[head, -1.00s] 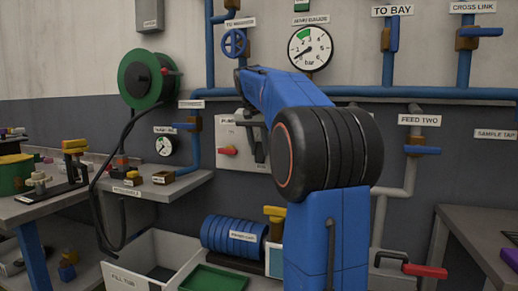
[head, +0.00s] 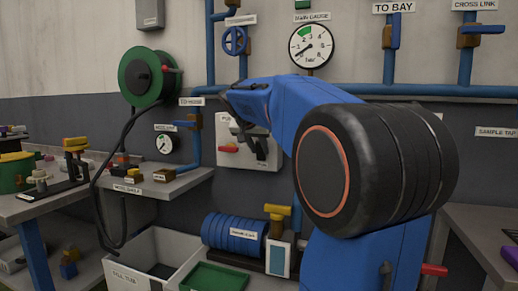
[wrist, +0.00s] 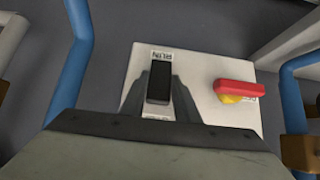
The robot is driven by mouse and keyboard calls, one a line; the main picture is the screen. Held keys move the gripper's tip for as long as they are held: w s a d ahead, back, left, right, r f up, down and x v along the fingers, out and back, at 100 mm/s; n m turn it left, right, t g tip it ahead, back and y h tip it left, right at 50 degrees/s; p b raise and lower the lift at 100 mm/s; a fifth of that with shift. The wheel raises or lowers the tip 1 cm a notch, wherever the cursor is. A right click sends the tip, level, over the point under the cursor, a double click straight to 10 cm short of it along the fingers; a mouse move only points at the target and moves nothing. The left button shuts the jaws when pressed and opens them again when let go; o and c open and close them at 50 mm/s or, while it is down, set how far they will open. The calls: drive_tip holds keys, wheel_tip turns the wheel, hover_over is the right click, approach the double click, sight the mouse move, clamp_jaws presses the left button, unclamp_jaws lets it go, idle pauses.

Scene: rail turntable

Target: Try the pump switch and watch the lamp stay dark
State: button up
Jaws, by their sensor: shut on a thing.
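The white pump panel (head: 246,158) is on the wall, partly hidden by my arm in the head view. It also fills the middle of the wrist view (wrist: 208,68). Its black switch (wrist: 158,82) stands below a label that seems to read RUN. My gripper (wrist: 157,98) has a dark finger on each side of the switch and is shut on it. In the head view my gripper (head: 260,148) is in front of the panel's right part. A red handle (wrist: 240,87) on a yellow base is right of the switch. I cannot make out a lamp.
Blue pipes run beside the panel, one on the left (wrist: 70,75) and one on the right. The main gauge (head: 305,45) is above.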

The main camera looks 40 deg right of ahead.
drive_tip(key=o, duration=1)
drive_tip(key=shift+o, duration=0.2)
drive_tip(key=v, duration=1.7)
drive_tip(key=shift+s+a+r, duration=0.1)
drive_tip(key=shift+a, duration=0.05)
drive_tip(key=s+a+f+n+y, duration=0.2)
drive_tip(key=s+a+f+n, duration=0.2)
drive_tip(key=f, duration=1)
drive_tip(key=s+a+f+n+y, duration=0.3)
drive_tip(key=s+a+f+n, duration=0.1)
drive_tip(key=s+a+f, duration=0.6)
drive_tip(key=s+a+f+n+y, duration=0.2)
drive_tip(key=s+a+f+n, duration=0.2)
drive_tip(key=f, duration=1.4)
drive_tip(key=s+a, duration=0.3)
drive_tip(key=s, duration=0.3)
drive_tip(key=shift+y, duration=0.4)
